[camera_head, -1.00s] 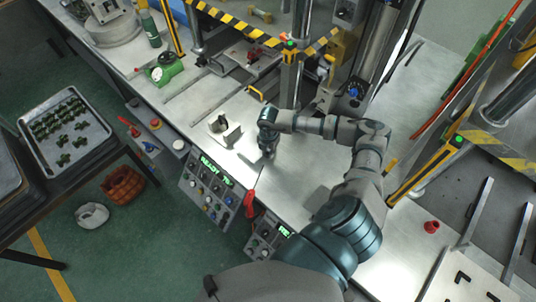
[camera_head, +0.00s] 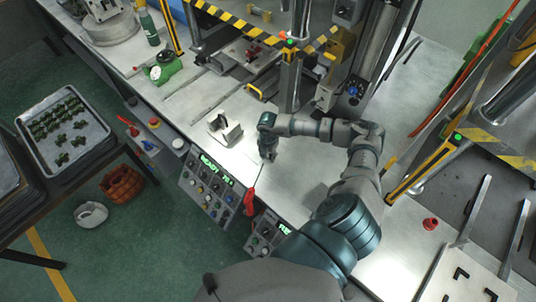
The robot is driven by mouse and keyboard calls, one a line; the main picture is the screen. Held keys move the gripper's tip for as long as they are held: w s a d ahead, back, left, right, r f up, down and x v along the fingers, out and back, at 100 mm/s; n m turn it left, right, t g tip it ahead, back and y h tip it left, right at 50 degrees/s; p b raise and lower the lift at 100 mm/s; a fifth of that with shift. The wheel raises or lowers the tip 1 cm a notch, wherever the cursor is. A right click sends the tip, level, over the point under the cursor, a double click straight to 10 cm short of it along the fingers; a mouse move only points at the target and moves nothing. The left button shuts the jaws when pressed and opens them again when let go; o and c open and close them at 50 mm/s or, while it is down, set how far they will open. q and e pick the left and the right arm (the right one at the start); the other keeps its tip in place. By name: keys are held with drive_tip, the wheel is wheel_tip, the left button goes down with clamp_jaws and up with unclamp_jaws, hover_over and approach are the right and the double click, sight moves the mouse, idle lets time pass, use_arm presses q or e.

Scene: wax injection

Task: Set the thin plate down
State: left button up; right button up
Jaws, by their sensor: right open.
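My right gripper (camera_head: 268,157) points down over the bright metal bench top (camera_head: 290,178), near its front edge. It is open, with its fingers close to the surface. The arm comes in from the lower right and bends at the elbow. I cannot make out the thin plate for sure; near the fingers I see only a faint thin line on the bench. A small metal block with an upright face (camera_head: 224,129) stands on the bench to the left of the gripper, apart from it. My left gripper is out of view.
A press with striped guards (camera_head: 235,22) stands behind the bench. Control panels (camera_head: 212,188) with buttons line the front edge, with a red handle (camera_head: 249,201). A tray of green parts (camera_head: 62,130) is at far left. A small red item (camera_head: 430,224) sits at right.

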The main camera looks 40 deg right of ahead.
wheel_tip(320, 180, up, 12)
drive_tip(key=b, duration=0.1)
drive_tip(key=shift+d, duration=0.2)
idle(0.3)
drive_tip(key=shift+d+f, duration=0.2)
drive_tip(key=shift+s+f, duration=0.1)
